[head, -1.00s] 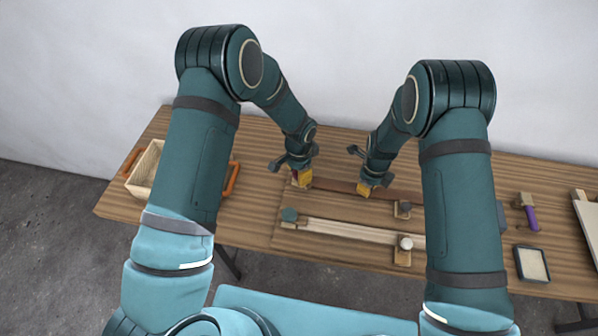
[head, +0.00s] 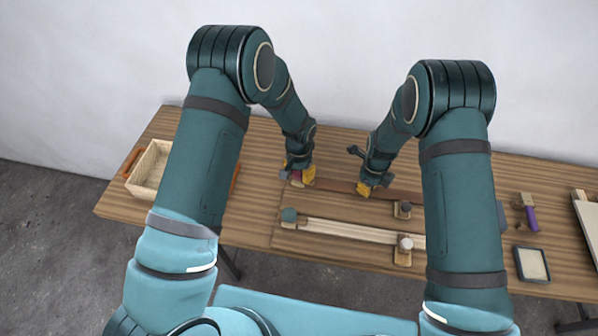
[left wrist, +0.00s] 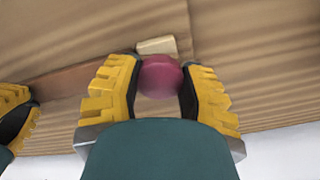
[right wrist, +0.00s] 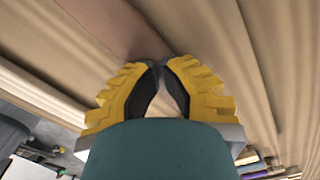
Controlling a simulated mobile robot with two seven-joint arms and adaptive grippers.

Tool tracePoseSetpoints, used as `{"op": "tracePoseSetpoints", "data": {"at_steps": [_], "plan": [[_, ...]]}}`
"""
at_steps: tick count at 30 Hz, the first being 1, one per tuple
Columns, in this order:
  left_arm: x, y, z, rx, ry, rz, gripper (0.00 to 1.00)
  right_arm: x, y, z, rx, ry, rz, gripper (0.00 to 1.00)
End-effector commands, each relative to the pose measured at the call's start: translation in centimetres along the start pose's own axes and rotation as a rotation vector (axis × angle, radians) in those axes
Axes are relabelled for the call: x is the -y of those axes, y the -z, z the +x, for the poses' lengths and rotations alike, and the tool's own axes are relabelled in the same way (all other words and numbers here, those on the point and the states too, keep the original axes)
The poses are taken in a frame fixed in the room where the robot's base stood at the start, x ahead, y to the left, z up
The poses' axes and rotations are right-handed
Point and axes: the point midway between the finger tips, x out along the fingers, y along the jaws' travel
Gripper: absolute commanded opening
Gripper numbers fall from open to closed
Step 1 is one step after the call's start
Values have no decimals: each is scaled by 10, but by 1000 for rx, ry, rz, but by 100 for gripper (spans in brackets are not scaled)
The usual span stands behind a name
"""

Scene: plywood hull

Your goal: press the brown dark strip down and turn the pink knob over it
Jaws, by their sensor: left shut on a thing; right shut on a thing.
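The brown dark strip (head: 338,186) lies along the back of the board on the table. The pink knob (head: 296,175) is at its left end. My left gripper (head: 300,177) is shut on the pink knob, which shows between its yellow fingers in the left wrist view (left wrist: 160,77). A small pale block (left wrist: 157,45) shows beside the knob there. My right gripper (head: 368,188) is shut at the brown dark strip, right of the knob. In the right wrist view the strip (right wrist: 112,25) runs up to its nearly meeting fingertips (right wrist: 160,65); the contact itself is hidden.
A grey knob on a block (head: 404,207) stands at the strip's right. In front lies a pale strip (head: 345,231) between a green knob (head: 289,214) and a white knob (head: 405,243). A wooden box (head: 146,170) stands left; a purple-handled tool (head: 530,216) and framed pad (head: 532,263) lie right.

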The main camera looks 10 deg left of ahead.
Motion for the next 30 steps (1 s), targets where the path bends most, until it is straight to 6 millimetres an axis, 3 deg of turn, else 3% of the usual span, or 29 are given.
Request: {"op": "tracePoseSetpoints", "data": {"at_steps": [3,9,10,12,22,30], "plan": [[-1,-1,1,4,-1,-89,5,-1,1,1,-1,-2,0,0],[-1,-1,1,4,-2,-99,5,-1,1,1,-1,-2,0,0],[-1,-1,1,4,-2,-99,53,-1,1,1,-1,-2,0,0],[-1,-1,1,3,-2,-98,72,-1,0,1,-1,-2,0,0],[0,0,-1,0,-1,-98,72,-1,1,1,-2,-2,0,0],[0,0,-20,-2,0,-97,72,-1,1,1,-2,-2,0,0]]}}
